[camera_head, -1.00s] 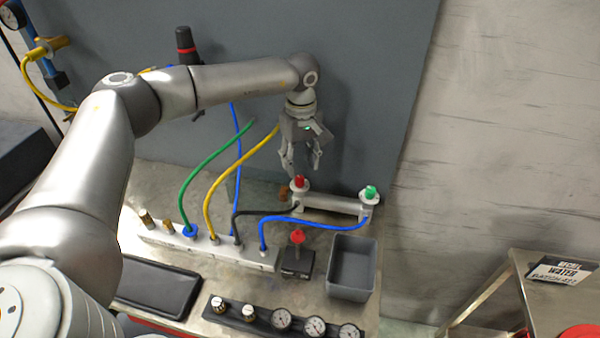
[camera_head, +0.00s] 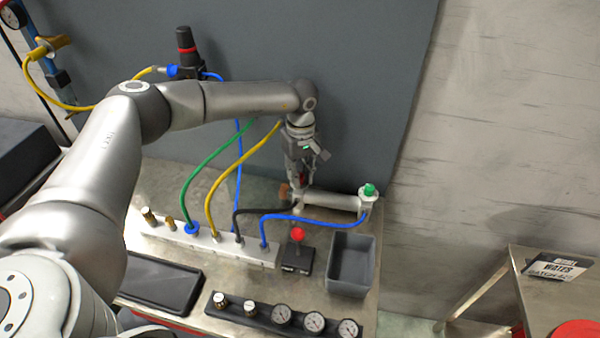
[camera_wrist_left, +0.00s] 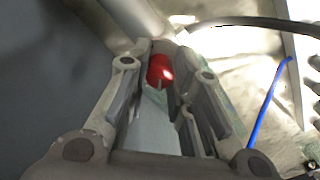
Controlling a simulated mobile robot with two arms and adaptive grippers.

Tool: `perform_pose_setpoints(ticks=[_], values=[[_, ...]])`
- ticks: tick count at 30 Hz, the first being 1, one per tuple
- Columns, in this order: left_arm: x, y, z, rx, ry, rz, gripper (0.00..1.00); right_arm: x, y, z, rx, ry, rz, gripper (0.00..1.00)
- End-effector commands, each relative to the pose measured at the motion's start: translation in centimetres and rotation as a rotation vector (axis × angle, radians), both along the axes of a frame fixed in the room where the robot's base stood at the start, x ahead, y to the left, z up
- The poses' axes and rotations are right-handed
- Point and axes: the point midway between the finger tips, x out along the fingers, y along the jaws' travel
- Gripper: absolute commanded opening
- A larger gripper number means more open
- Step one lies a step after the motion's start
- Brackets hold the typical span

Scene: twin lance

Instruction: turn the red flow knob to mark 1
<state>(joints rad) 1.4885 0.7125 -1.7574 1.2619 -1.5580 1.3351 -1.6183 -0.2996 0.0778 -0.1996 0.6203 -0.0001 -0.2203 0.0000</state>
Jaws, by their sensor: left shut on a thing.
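The red flow knob (camera_wrist_left: 160,71) shows between the fingers of my left gripper (camera_wrist_left: 168,80) in the left wrist view. My left gripper (camera_head: 300,184) is shut on it, pointing down at the left end of the silver cylinder (camera_head: 332,201). In the head view the fingers hide most of the knob, and I cannot read any marks around it. A green knob (camera_head: 369,190) stands at the cylinder's right end. My right gripper is not in view.
A black hose (camera_head: 262,211) and a blue hose (camera_head: 320,222) run close to the cylinder. A red-topped lever (camera_head: 298,235) on a black box and a grey bin (camera_head: 352,264) stand in front. Gauges (camera_head: 314,322) line the front edge.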

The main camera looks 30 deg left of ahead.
Motion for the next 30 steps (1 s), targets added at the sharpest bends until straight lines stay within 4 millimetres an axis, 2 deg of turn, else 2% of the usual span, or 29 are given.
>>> perform_pose_setpoints(ticks=[8, 14, 30], values=[[0.0, 0.0, 0.0, -0.001, 0.0, 0.013, 0.0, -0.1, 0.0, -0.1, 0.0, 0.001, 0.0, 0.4], [0.0, 0.0, -0.1, -0.001, -0.001, 0.085, 0.0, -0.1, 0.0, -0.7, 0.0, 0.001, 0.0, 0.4], [0.1, 0.0, -0.2, -0.001, -0.001, 0.532, 0.0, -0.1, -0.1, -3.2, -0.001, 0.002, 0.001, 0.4]])
